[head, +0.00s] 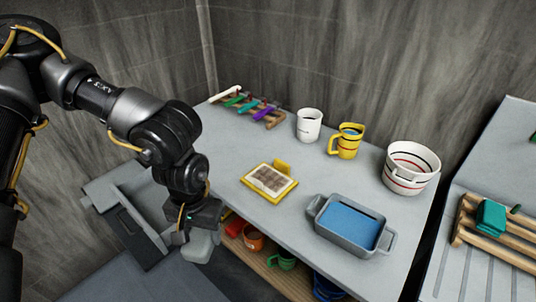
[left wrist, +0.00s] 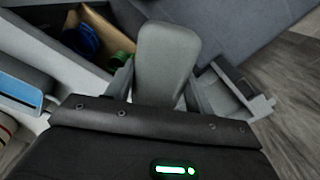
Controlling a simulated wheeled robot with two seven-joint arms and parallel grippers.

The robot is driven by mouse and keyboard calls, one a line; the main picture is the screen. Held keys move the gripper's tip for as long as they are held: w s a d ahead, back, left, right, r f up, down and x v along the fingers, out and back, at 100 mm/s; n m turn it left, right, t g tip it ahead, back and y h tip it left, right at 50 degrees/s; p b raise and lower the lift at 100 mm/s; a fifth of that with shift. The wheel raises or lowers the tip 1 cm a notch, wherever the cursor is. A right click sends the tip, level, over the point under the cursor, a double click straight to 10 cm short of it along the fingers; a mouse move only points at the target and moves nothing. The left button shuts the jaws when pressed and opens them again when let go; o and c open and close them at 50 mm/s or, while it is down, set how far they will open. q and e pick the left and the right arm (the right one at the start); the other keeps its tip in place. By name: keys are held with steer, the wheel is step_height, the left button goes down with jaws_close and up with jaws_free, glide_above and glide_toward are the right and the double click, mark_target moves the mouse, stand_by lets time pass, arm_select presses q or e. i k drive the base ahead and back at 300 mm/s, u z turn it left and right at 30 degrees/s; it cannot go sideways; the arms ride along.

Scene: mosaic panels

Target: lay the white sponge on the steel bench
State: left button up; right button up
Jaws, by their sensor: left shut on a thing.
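My left gripper (head: 198,232) points down in front of the bench's left front edge in the head view. It is shut on a pale grey-white block with rounded corners, which looks like the white sponge (head: 200,248). In the left wrist view the sponge (left wrist: 167,60) stands out between the two fingers of the left gripper (left wrist: 166,88). The grey-topped steel bench (head: 226,168) lies to the right of the gripper, and the sponge is off its top, beside the front edge. My right gripper is not in view.
On the bench are a rack with coloured sticks (head: 250,104), a white mug (head: 309,125), a yellow mug (head: 346,142), a striped bucket (head: 410,168), a yellow-edged tray (head: 270,182) and a grey basin (head: 350,225). Its left part is bare. Mugs stand on the shelf below.

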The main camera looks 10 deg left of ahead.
mark_target(220, 155)
steer(key=u, duration=1.8)
steer(key=i, duration=1.7)
steer(key=z, duration=2.85)
